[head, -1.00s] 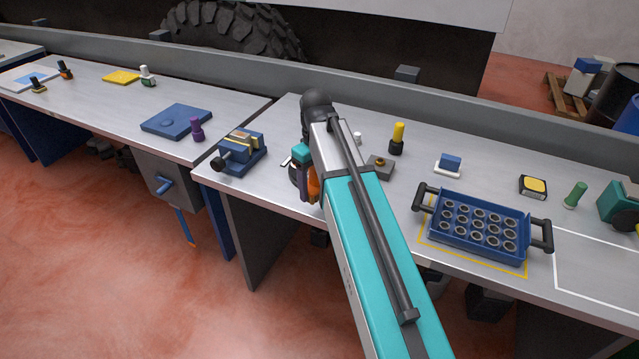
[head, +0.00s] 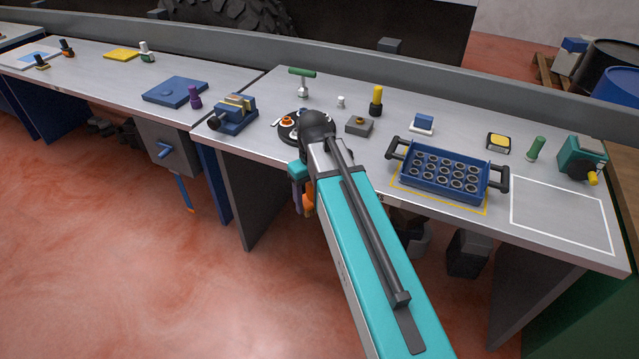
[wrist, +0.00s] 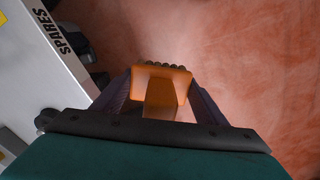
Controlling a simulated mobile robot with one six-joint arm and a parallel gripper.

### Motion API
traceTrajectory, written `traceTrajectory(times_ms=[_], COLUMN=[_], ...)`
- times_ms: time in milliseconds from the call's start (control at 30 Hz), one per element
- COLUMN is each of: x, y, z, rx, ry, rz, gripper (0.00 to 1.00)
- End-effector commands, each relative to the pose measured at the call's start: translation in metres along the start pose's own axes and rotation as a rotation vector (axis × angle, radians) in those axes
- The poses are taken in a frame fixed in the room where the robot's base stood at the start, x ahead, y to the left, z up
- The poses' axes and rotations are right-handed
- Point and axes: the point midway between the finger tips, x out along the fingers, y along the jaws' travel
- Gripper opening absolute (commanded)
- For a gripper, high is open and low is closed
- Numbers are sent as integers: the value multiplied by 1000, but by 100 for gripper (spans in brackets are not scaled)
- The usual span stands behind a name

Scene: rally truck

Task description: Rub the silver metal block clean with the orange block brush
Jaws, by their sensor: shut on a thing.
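My gripper (wrist: 160,98) is shut on the orange block brush (wrist: 160,82), whose dark bristle tufts show at its far edge in the wrist view. In the head view my gripper (head: 302,190) hangs off the front edge of the bench, and a bit of the orange brush (head: 308,204) shows there. A blue vise (head: 232,118) at the bench's left end has a tan-smeared block (head: 236,104) between its jaws; this looks like the metal block, though little silver shows. The brush is apart from it, to its right and nearer the front.
A round dark tray (head: 286,128) with small parts is partly hidden behind my arm. A grey block with a brass knob (head: 359,126) and a blue crate of cylinders (head: 445,175) stand further right. Open red floor (wrist: 250,60) lies below the gripper.

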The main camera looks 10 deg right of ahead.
Motion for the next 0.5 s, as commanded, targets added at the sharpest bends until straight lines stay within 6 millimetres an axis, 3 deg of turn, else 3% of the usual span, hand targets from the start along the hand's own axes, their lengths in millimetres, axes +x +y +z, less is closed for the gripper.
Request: traceTrajectory(times_ms=[300,500], x=[37,50], y=[-7,-6], z=[23,30], rx=[214,313], ry=[-1,0], rz=[0,0], gripper=[38,38])
